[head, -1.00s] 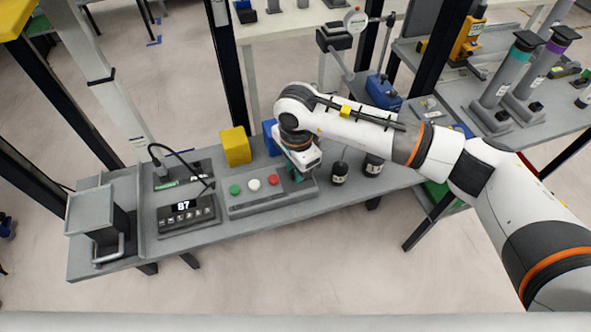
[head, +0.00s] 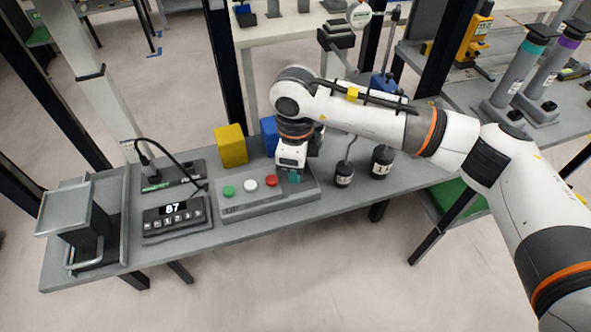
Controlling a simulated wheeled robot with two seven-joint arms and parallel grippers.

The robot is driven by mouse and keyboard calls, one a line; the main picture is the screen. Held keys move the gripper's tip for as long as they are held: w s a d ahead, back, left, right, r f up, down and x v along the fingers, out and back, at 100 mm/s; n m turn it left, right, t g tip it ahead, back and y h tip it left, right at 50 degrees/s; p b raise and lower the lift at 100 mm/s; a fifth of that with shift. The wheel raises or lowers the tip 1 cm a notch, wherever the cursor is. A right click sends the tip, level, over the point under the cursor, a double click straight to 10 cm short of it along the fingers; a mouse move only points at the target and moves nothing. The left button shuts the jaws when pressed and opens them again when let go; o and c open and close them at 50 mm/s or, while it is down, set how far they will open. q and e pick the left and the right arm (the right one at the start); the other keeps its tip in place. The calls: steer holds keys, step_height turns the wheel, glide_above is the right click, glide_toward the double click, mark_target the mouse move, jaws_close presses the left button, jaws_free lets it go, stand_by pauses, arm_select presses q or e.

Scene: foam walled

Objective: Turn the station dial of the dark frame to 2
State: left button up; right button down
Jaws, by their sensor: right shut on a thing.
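A grey control box (head: 236,211) with a green, a white and a red button in a row lies on the bench between dark posts. My right gripper (head: 294,177) points down at the box's right end, just right of the red button (head: 271,180). Its teal fingers are low at the box top and shut on the station dial, which the fingers and wrist hide. I cannot read the dial's setting or its numbers. My left gripper is not in view.
Left of the box are a keypad display reading 87 (head: 173,211) and a grey stand with a tray top (head: 76,205). Yellow (head: 230,146) and blue (head: 269,136) blocks stand behind. Black weights (head: 381,161) stand to the right. The front bench strip is clear.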

steer(key=shift+m, duration=0.4)
steer(key=c, duration=1.2)
jaws_free()
step_height(320, 180, up, 12)
steer(key=b, duration=0.1)
steer(key=shift+s, duration=0.15)
